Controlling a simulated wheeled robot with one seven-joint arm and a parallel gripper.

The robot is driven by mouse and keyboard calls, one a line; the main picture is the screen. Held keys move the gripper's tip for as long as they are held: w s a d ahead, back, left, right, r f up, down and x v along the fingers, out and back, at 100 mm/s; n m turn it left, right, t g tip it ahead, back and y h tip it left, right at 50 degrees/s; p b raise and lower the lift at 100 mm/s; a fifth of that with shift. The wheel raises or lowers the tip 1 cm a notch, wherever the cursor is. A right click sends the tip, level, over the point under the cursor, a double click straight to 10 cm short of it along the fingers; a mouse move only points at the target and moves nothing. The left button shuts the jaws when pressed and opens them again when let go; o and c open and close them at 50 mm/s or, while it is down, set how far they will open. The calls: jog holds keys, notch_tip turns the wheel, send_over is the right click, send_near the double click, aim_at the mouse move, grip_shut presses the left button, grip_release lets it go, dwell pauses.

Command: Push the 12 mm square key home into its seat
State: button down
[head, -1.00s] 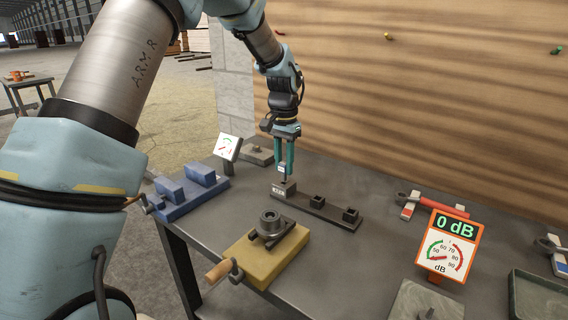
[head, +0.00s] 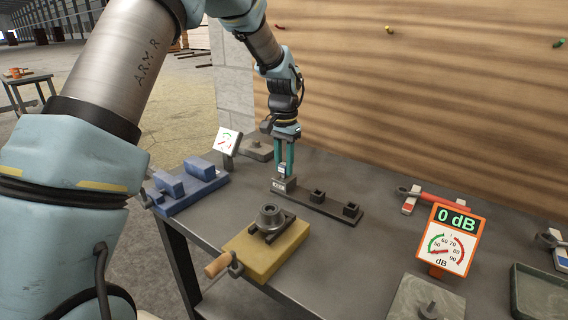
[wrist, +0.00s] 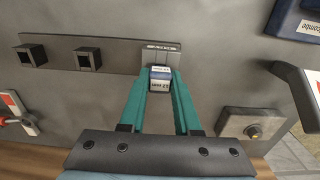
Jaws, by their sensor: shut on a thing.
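The 12 mm key shows as a small block with a white and dark-blue label (wrist: 159,78) in the wrist view, between the two teal fingers. It also shows in the head view (head: 283,171). My gripper (wrist: 160,73) is shut on this key and points down; it also shows in the head view (head: 284,172). The grey seat block (wrist: 157,58), also in the head view (head: 284,186), is at the end of a dark bar. The key is upright directly over the seat block, very close to its top. The key's lower end is hidden.
The dark bar (head: 332,209) carries two more square sockets (head: 318,196) (head: 351,210). A blue fixture (head: 190,196) stands left and a yellow block with a round hub (head: 262,252) in front. An orange meter reading 0 dB (head: 449,240) stands right. Bare bench lies between.

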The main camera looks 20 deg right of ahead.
jog(key=shift+f, duration=0.65)
jog(key=c, duration=0.5)
grip_release()
jog(key=shift+c, duration=0.2)
notch_tip(320, 180, up, 11)
jog(key=b, duration=0.2)
jog(key=shift+b, duration=0.4)
jog(key=a+f+n, duration=0.2)
jog(key=a+n, duration=0.1)
jog(key=a, duration=0.8)
jog(key=a+f+n, duration=0.3)
jog(key=a, duration=0.8)
jog(key=s+a+f+n, duration=0.2)
jog(key=s+a, duration=0.3)
jog(key=a, duration=0.2)
jog(key=s+a+f+n+t, duration=0.1)
jog(key=s+a+f+n, duration=0.1)
jog(key=s+a, duration=0.4)
jog(key=shift+a+n+t, duration=0.3)
jog(key=shift+a+n, duration=0.2)
jog(key=shift+a, duration=0.35)
